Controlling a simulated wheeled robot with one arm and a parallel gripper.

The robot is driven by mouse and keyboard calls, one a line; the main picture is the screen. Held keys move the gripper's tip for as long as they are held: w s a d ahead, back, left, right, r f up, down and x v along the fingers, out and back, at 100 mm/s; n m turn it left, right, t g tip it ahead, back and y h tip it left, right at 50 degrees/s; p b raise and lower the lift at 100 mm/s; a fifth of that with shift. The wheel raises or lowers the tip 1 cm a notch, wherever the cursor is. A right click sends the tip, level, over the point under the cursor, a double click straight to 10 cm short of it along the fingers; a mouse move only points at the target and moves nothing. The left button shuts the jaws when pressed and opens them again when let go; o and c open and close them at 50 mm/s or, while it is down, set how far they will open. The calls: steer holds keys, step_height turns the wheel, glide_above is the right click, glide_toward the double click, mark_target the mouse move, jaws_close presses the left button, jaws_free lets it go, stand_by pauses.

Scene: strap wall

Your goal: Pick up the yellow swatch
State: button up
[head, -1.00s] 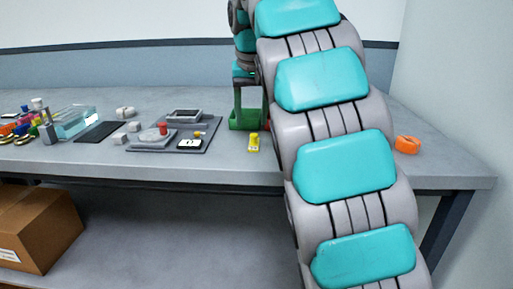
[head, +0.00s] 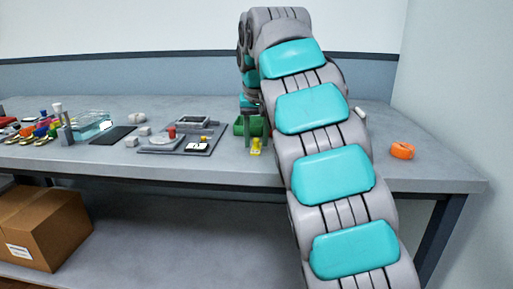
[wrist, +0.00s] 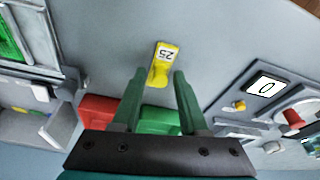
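The yellow swatch (wrist: 166,54) lies on the grey bench in the wrist view, with a white label reading 25. It also shows near the bench's front edge in the head view (head: 256,147). My gripper (wrist: 160,72) is open, its two green fingers apart. The swatch's near end appears between the fingertips, and its label end reaches beyond them. I cannot tell the remaining height or whether a finger touches it. In the head view my gripper (head: 246,130) points down just left of the swatch, partly blending with a green bin behind.
The green bin (wrist: 160,120) and a red bin (wrist: 98,112) stand close to my fingers. A dark tray (head: 212,135) with a white card marked 0 (wrist: 265,86) lies to the swatch's left in the head view. An orange object (head: 402,150) lies at the right.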

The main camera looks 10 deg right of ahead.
jaws_close()
steer(key=shift+r, duration=0.1)
stand_by(0.5)
